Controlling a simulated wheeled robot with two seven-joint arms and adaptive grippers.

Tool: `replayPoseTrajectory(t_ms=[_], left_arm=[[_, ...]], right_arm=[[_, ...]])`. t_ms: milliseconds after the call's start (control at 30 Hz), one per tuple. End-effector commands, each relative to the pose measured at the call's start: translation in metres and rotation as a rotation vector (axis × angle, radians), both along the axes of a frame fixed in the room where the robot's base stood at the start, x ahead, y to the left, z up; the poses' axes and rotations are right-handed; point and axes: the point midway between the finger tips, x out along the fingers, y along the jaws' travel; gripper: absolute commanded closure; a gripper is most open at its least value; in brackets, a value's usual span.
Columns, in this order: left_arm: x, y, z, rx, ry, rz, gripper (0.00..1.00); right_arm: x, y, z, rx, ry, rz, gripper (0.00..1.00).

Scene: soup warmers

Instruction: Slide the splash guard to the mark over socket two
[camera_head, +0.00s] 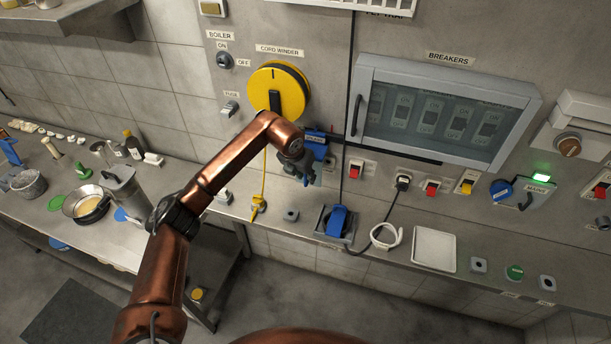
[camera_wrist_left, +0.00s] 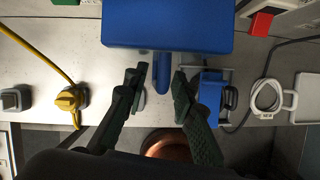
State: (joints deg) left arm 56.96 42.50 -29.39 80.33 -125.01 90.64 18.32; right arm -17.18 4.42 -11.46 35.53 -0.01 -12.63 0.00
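A blue panel (camera_head: 317,140), which looks like the splash guard, is on the wall above the counter. In the left wrist view, its broad blue face (camera_wrist_left: 168,25) fills the top middle, with a blue tab (camera_wrist_left: 162,66) below it. My left gripper (camera_head: 298,174) is in front of the wall just below the panel and partly hides it. In the left wrist view, the left gripper (camera_wrist_left: 160,84) is open, with its fingers on either side of the tab; contact is unclear. The socket numbers and the mark cannot be made out. My right gripper is not in view.
Red switches (camera_head: 431,188), a black plug (camera_head: 403,182) and a breaker cabinet (camera_head: 445,110) are on the wall to the right. A yellow cord (camera_head: 263,180) hangs left of the gripper. A blue-handled item (camera_head: 338,221) and a white tray (camera_head: 434,249) are on the counter below.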

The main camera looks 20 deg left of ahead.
Motion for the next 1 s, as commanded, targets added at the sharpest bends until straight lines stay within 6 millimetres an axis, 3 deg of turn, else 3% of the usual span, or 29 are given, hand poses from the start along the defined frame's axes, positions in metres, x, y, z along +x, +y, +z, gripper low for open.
replayPoseTrajectory(t_ms=[300,1000], left_arm=[[0.0000,0.0000,0.0003,0.000,0.000,0.000,1.00],[-0.0001,-0.0041,0.0007,0.000,-0.001,-0.001,1.00]], right_arm=[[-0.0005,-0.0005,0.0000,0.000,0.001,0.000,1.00],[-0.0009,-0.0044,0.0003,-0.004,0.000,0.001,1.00]])
